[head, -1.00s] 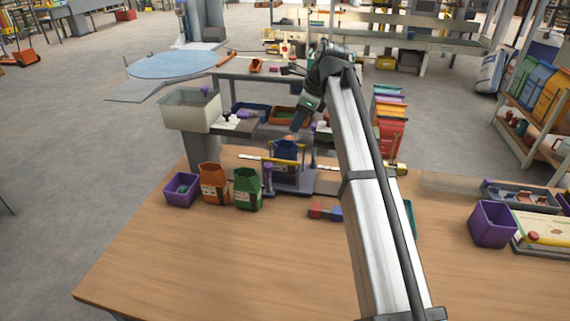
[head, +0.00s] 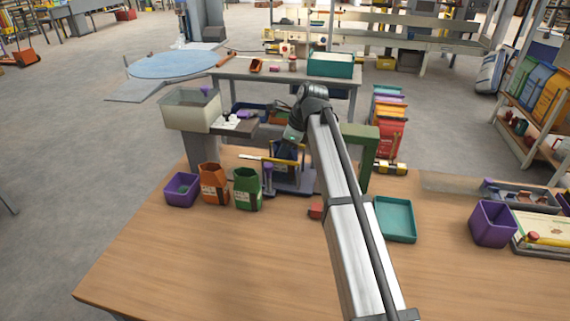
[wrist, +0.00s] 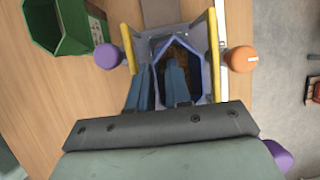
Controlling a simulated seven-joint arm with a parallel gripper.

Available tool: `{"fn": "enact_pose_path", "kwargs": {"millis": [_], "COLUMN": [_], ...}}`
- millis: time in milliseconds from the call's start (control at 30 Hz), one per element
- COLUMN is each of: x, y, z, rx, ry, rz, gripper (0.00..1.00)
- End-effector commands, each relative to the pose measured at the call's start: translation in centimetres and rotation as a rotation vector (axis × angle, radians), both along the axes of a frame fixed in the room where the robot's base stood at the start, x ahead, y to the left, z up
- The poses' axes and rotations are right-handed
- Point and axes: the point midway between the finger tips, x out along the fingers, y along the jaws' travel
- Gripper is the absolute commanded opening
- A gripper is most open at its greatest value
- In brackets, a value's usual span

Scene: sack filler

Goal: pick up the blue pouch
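The blue pouch (wrist: 203,72) stands open-topped with brown contents in the wrist view. It sits between two yellow bars (wrist: 213,42) of a holder. In the head view the pouch (head: 287,158) is upright on the grey stand, partly hidden by my arm. My gripper (wrist: 160,66) is over the pouch, its two blue-grey fingers apart. The left finger appears outside the pouch's left wall and the right finger over or inside its mouth. I cannot tell whether either finger touches it. In the head view my gripper (head: 291,139) is just above the pouch.
A purple knob (wrist: 108,56) and an orange-topped knob (wrist: 243,59) flank the holder. The green pouch (head: 247,190), orange pouch (head: 213,185) and purple bin (head: 181,190) stand to the left. A teal tray (head: 395,220) lies at right. The front of the table is clear.

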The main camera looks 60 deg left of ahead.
Motion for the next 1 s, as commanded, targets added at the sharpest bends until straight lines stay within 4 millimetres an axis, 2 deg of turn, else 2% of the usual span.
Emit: {"fn": "enact_pose_path", "kwargs": {"millis": [233, 433, 1000], "x": [-0.06, -0.08, -0.05], "y": [0.11, 0.11, 0.08], "z": [-0.25, -0.24, -0.21], "rx": [0.001, 0.001, 0.000], "ry": [-0.001, -0.001, 0.000], "rz": [0.000, 0.000, -0.001], "gripper": [0.18, 0.00, 0.00]}}
